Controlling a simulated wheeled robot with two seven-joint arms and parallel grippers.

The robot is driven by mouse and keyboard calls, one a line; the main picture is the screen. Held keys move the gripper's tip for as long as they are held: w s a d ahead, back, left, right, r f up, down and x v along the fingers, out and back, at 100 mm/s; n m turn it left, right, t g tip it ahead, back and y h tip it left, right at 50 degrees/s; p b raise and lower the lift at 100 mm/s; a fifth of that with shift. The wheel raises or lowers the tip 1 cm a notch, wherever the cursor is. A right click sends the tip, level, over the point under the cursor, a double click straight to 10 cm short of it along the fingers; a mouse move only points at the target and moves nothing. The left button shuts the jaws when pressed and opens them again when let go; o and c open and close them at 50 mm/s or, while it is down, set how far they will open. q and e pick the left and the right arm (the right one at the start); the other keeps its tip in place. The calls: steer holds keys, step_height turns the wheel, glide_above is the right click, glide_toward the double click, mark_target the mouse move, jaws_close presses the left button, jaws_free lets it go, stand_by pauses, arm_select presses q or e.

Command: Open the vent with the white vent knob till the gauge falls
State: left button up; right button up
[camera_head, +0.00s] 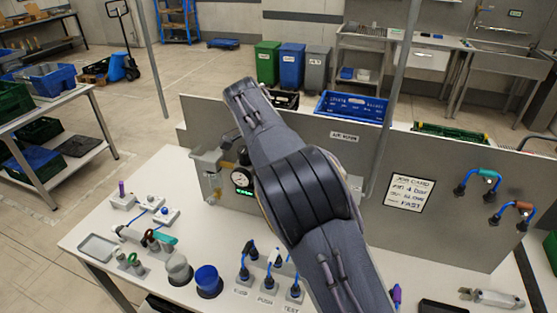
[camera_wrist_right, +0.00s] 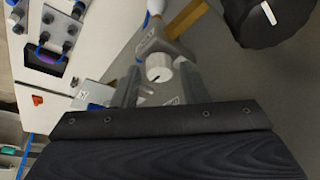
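The white vent knob (camera_wrist_right: 158,67) shows in the right wrist view, with a dark mark on its face. My right gripper (camera_wrist_right: 159,82) has one finger on each side of it, with what look like narrow gaps, so it seems open around the knob. In the head view my right arm crosses the middle and hides the knob and the right gripper. The round gauge (camera_head: 239,153) shows just left of the arm on the grey panel, above a small green-lit display (camera_head: 243,192). Its reading is too small to tell. My left gripper is out of view.
A large black round part with a white mark (camera_wrist_right: 262,18) is close by at the upper right of the wrist view. A grey box (camera_head: 207,172) sits left of the gauge. Blue-cabled plugs (camera_head: 245,270), a blue cup (camera_head: 207,279) and a job card (camera_head: 410,192) are around my arm.

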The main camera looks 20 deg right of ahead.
steer(key=shift+o, duration=0.7)
steer(key=shift+a+r, duration=0.1)
steer(key=shift+r, duration=0.1)
steer(key=v, duration=0.7)
steer(key=shift+r, duration=0.2)
